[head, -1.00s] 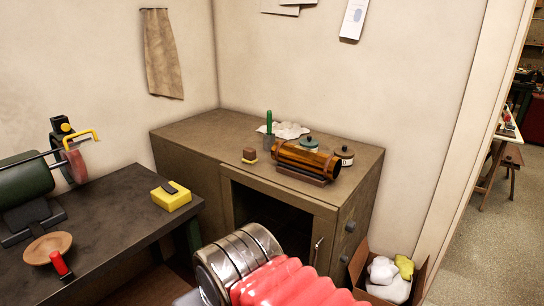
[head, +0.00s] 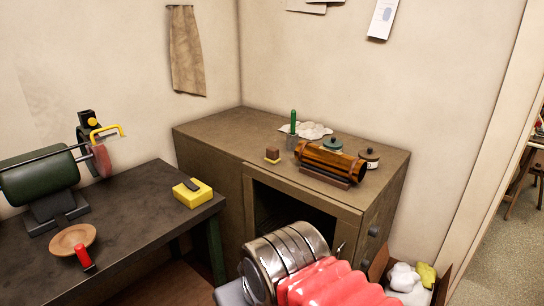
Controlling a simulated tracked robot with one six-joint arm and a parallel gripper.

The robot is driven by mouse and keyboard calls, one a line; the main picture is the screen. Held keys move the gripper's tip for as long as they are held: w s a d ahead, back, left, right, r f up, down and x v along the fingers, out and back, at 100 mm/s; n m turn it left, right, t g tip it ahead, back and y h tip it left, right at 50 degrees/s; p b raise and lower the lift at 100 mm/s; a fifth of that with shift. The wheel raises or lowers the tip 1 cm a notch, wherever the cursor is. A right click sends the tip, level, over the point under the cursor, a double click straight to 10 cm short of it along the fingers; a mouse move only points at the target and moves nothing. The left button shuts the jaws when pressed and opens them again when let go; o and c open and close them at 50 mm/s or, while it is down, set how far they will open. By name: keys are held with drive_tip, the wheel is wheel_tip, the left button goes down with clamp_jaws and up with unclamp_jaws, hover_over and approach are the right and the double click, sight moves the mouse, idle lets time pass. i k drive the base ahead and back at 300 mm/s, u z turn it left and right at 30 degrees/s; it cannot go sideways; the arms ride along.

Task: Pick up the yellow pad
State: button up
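The yellow pad (head: 201,199) is a small block lying flat on the right part of the dark workbench (head: 135,200), near its right edge. A small dark strip lies on its top. Nothing of mine touches the pad. My arm shows at the bottom, with a metal ringed joint and a red ribbed sleeve, to the right of and nearer than the pad. My gripper is not in view.
A green bench grinder (head: 40,182) and a wooden bowl (head: 72,240) with a red-handled tool (head: 84,258) are left on the bench. A brown cabinet (head: 215,135) stands behind, bearing a wooden roll (head: 330,160) and jars. A box of cloths (head: 403,278) is at lower right.

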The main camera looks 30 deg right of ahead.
sight(272, 153)
drive_tip(key=u, duration=0.05)
drive_tip(key=i, duration=1)
drive_tip(key=z, duration=0.05)
